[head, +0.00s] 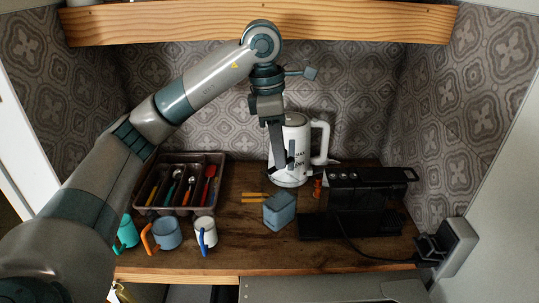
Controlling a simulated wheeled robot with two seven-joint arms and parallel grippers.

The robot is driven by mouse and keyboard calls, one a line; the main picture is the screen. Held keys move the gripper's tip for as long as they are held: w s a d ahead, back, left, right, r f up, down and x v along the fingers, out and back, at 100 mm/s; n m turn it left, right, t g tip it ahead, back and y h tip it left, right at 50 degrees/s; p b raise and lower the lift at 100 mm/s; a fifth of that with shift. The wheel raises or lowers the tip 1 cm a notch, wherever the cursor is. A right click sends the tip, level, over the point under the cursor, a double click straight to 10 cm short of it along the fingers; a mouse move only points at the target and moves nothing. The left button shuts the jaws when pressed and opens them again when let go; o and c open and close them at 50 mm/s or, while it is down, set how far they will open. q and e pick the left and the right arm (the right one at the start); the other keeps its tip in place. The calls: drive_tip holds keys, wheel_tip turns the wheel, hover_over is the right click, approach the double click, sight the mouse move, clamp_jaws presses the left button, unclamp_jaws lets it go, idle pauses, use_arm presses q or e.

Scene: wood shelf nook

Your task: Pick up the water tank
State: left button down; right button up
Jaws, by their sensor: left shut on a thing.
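My left gripper (280,158) is shut in front of the white kettle (297,133), fingers pointing down above the wooden counter. What lies between its fingers is hard to make out against the kettle; I take it to be the water tank, but its outline is not clear. Dark marks reading "MAX" show just right of the fingers, and I cannot tell whether they are on the kettle or on the held thing. The black coffee machine (371,186) stands at the right. My right gripper is not in view.
A cutlery tray (217,164) and three mugs, one being the white mug (204,232), stand left. A small orange item (317,188) is beside the kettle. A wooden shelf (350,21) crosses above.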

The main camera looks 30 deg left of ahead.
use_arm(q)
drive_tip(key=shift+s+d+r+b, duration=0.15)
drive_tip(key=shift+d+r, duration=0.25)
drive_tip(key=shift+d, duration=0.25)
drive_tip(key=shift+s+d+r+b, duration=0.15)
drive_tip(key=shift+d+r, duration=0.2)
drive_tip(key=shift+d, duration=0.25)
drive_tip(key=shift+d+r+b, duration=0.15)
drive_tip(key=shift+d+r, duration=0.25)
drive_tip(key=shift+d, duration=0.25)
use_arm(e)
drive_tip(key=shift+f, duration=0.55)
use_arm(q)
drive_tip(key=shift+d, duration=0.15)
